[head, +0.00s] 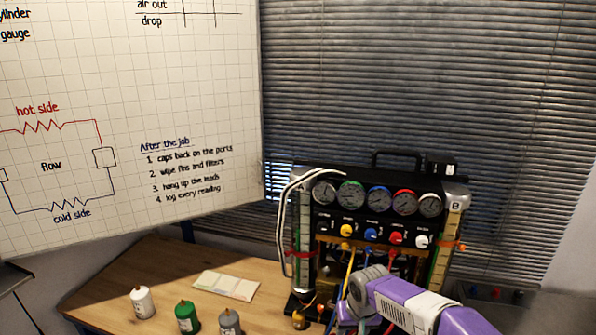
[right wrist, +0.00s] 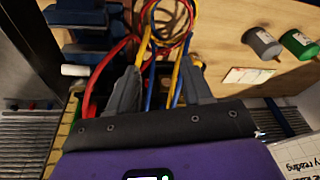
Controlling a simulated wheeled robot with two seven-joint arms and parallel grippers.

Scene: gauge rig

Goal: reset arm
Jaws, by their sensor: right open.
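My right arm (head: 415,303), purple and white, reaches in from the lower right in the head view. Its gripper (head: 352,320) is in front of the lower part of the gauge rig (head: 375,213). In the right wrist view the two grey fingers of my right gripper (right wrist: 160,82) are spread apart. Yellow (right wrist: 177,80) and blue (right wrist: 151,85) hoses run through the view between the fingers; I cannot tell whether they touch. Red hoses (right wrist: 112,62) lie beside the left finger. My left gripper is not in view.
The wooden table (head: 150,270) holds a white canister (head: 142,302), a green canister (head: 187,318), a grey canister (head: 229,322) and a pale card (head: 226,285). A whiteboard (head: 130,110) stands at the left, with window blinds (head: 430,80) behind.

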